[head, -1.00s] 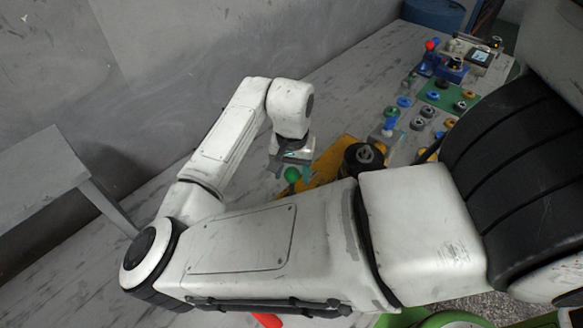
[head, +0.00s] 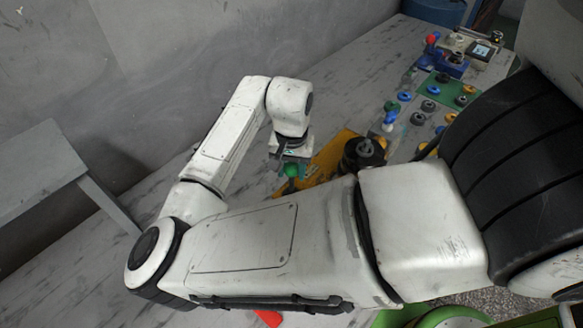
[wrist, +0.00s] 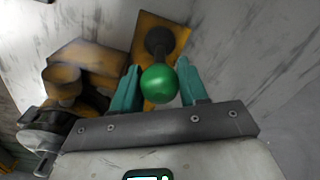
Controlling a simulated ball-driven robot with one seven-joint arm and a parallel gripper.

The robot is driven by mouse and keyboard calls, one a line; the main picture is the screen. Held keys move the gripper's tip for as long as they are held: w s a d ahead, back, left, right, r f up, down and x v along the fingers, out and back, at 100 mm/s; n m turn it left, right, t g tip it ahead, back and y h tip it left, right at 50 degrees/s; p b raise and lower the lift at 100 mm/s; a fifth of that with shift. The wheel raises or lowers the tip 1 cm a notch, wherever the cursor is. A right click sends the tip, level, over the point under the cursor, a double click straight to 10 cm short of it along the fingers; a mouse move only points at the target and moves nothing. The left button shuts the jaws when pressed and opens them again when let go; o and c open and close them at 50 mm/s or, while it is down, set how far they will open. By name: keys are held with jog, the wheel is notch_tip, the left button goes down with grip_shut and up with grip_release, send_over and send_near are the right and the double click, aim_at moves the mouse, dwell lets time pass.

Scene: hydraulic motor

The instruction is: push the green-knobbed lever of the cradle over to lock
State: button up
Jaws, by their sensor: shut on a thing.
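The green knob (head: 291,170) of the lever shows just below my gripper (head: 292,163) in the head view. In the wrist view the round green knob (wrist: 160,84) sits between the two teal fingers of my gripper (wrist: 159,76). My gripper is shut on the knob. The dark lever end (wrist: 159,42) shows beyond the knob, over a worn yellow plate of the cradle (wrist: 181,38). In the head view the yellow cradle (head: 325,172) lies to the right of my gripper, partly hidden by my arm. Which way the lever leans is hard to tell.
A dark round motor part (head: 365,152) stands at the cradle's right. Several coloured rings and a green mat (head: 443,92) lie farther back right. A blue fixture with a red ball (head: 432,38) stands at the far end. The table left of my gripper is clear.

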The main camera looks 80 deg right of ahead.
jog(key=shift+w+a, duration=0.1)
jog(key=shift+w+a+f, duration=0.1)
jog(key=shift+w+a, duration=0.2)
jog(key=shift+a, duration=0.4)
jog(key=shift+w+a+f, duration=0.15)
jog(key=shift+w+a, duration=0.2)
jog(key=shift+a, duration=0.25)
